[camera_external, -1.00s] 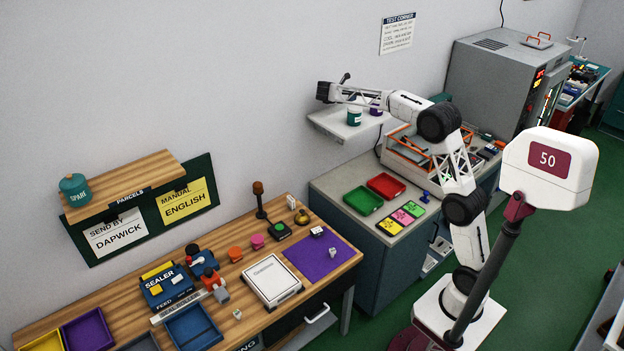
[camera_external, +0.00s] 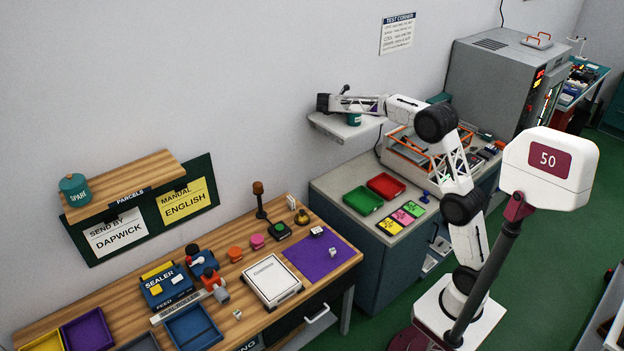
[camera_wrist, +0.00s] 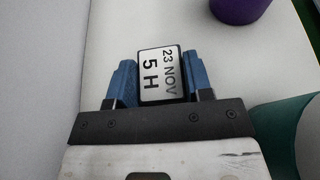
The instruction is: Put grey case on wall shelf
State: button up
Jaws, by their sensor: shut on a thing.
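My gripper (camera_wrist: 160,68) has blue fingers shut on a small case (camera_wrist: 159,88), one finger on each side. The case has a dark rim and a white label reading "23 NOV 5 H". In the outside view my gripper (camera_external: 326,103) is low over the left part of the pale wall shelf (camera_external: 333,127). The shelf surface (camera_wrist: 225,65) fills the middle of the wrist view behind the case. I cannot tell whether the case touches the shelf. The case is too small to make out in the outside view.
A teal pot (camera_external: 354,119) stands on the shelf, right of my gripper, and shows at right in the wrist view (camera_wrist: 285,130). A purple pot (camera_wrist: 238,9) is farther along. The wall (camera_wrist: 35,70) is close on the left. A bench with red and green trays (camera_external: 362,201) lies below.

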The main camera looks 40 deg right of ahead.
jog(key=shift+f, duration=0.2)
jog(key=shift+f, duration=0.15)
jog(key=o, duration=0.9)
jog(key=shift+o, duration=0.2)
jog(key=v, duration=1.2)
jog(key=shift+r, duration=0.25)
